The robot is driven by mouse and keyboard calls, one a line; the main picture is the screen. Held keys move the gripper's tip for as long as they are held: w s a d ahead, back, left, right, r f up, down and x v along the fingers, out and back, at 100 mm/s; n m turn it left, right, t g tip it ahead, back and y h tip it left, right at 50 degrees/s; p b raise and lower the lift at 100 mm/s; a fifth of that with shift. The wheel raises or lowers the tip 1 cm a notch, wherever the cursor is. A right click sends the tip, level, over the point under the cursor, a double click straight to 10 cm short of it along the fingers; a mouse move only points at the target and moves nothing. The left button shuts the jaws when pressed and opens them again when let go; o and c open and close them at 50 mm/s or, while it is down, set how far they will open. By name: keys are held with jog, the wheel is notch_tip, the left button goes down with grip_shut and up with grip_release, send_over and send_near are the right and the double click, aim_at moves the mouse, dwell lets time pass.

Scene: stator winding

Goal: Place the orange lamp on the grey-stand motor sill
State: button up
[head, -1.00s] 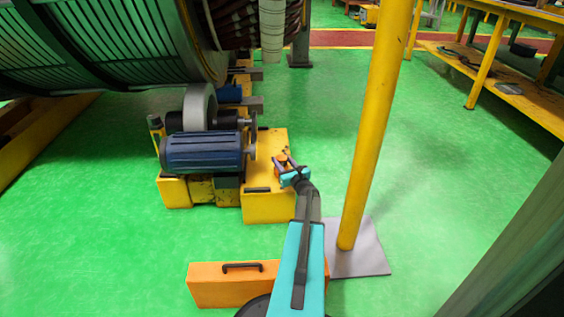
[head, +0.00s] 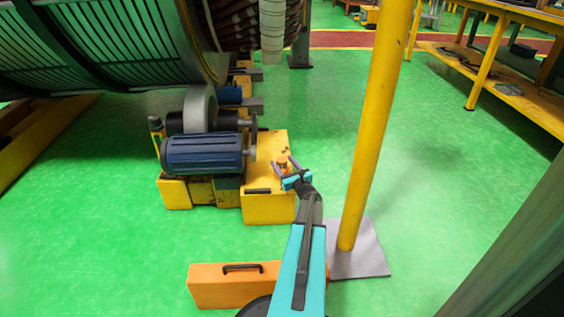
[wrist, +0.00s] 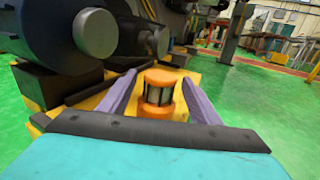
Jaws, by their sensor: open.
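The orange lamp (wrist: 159,94) stands upright on the yellow motor sill (head: 262,205) beside the blue motor. It has an orange cap and base with a dark caged middle. In the head view the lamp (head: 282,164) shows small, just beyond my gripper. My gripper (wrist: 156,88) is open, with one finger on each side of the lamp and a visible gap to each. The lower part of the lamp's base is partly hidden by the gripper's dark front edge in the wrist view. My gripper (head: 288,171) is low over the sill's right side.
A blue motor (head: 203,153) sits left of the sill, under the large green stator (head: 90,45). A yellow post (head: 372,130) on a grey plate (head: 362,255) stands close right of my arm. An orange case (head: 222,290) lies in front.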

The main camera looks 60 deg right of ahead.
jog(key=p+v, duration=0.2)
jog(key=v, duration=0.7)
jog(key=shift+r+p, duration=0.15)
jog(key=shift+p, duration=0.2)
jog(key=shift+s+a, duration=0.4)
jog(key=shift+s, duration=0.2)
